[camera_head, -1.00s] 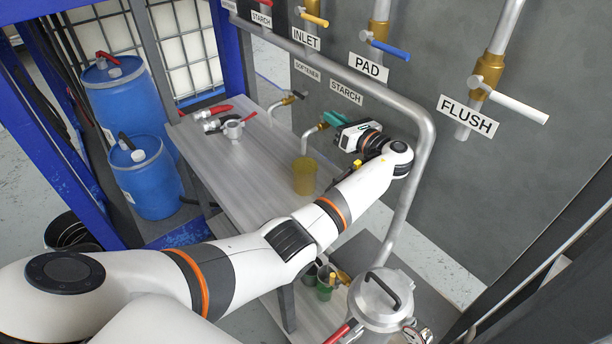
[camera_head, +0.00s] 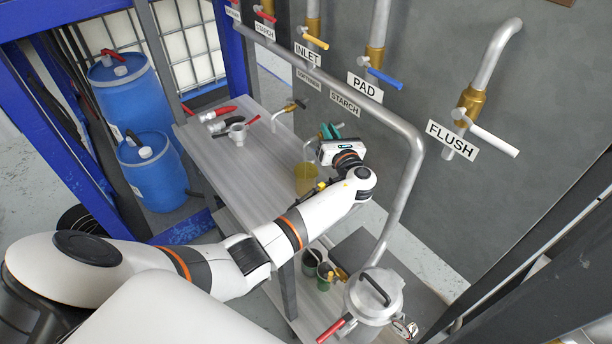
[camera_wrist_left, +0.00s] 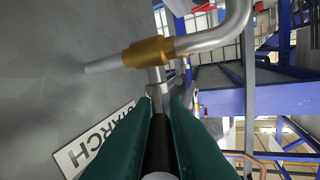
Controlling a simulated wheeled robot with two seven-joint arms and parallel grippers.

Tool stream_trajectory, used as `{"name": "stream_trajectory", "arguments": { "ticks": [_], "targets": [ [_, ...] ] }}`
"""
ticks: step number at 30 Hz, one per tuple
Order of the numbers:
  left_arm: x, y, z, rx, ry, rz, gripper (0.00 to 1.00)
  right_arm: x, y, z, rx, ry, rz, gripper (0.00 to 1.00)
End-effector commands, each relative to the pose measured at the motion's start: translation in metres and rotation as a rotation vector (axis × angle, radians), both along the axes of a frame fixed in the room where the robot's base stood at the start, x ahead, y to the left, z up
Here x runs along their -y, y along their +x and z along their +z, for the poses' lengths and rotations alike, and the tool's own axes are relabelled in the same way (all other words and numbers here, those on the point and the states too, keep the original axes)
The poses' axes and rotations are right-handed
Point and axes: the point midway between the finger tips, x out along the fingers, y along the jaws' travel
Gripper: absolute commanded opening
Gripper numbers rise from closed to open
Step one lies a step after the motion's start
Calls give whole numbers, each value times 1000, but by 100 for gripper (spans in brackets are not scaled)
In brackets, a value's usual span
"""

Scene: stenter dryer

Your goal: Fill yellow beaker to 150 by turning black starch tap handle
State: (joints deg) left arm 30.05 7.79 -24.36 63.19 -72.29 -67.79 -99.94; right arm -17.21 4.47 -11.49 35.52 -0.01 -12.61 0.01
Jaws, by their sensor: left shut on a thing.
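The yellow beaker (camera_head: 304,183) stands on the metal table under the starch tap's spout, partly hidden by my left wrist. Its fill level cannot be read. My left gripper (camera_head: 329,131), with green fingers, is at the starch tap just behind and above the beaker. In the left wrist view, the fingers (camera_wrist_left: 158,108) are shut on the black tap handle (camera_wrist_left: 159,145), one on each side. The handle's stem runs to the brass valve (camera_wrist_left: 148,52) on a grey pipe. My right gripper is not in view.
The metal table (camera_head: 235,175) holds red-handled fittings (camera_head: 236,130) at its far left. A softener tap (camera_head: 292,104) is left of the starch tap. A bent grey pipe (camera_head: 413,165) runs close right of my wrist. A lidded metal pot (camera_head: 375,297) stands below.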

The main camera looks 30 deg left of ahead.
Motion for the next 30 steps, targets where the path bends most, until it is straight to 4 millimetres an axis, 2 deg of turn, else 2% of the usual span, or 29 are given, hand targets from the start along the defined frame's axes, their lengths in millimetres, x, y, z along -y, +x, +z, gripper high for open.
{"name": "stream_trajectory", "arguments": {
  "ticks": [8,16,30],
  "targets": [
    [-2,-1,0,2,-2,-15,0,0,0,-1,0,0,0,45],
    [-8,-6,0,3,0,-208,0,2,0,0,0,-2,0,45],
    [-7,-6,0,2,-2,-215,0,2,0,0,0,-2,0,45]
  ]
}}
